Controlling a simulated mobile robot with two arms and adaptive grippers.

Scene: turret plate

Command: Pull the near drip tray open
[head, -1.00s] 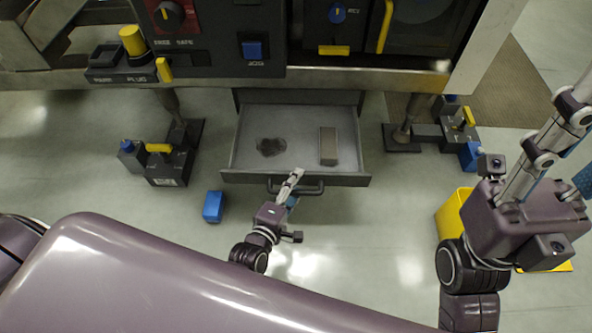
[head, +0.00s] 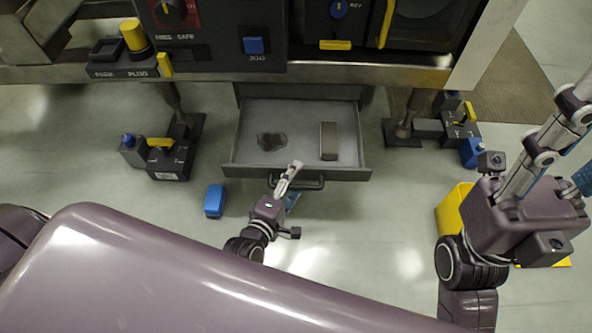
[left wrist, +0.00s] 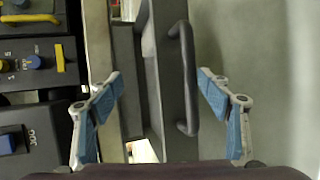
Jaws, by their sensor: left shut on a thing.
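The near drip tray (head: 245,130) is a grey drawer standing out from under the machine, its inside visible from above. It holds a dark patch (head: 271,141) and a grey-brown block (head: 328,141). In the left wrist view, the dark bar handle (left wrist: 187,75) and the tray front (left wrist: 158,100) lie between the two blue-padded fingers. My right gripper is raised at the right of the head view; its fingertips run out of the picture.
The machine's control panel (head: 225,55) hangs above the tray. Machine feet with dark blocks (head: 170,160) stand left and right of it. A blue box (head: 214,201) lies on the floor left of my left gripper. A yellow bin (head: 453,210) is partly hidden behind my right arm.

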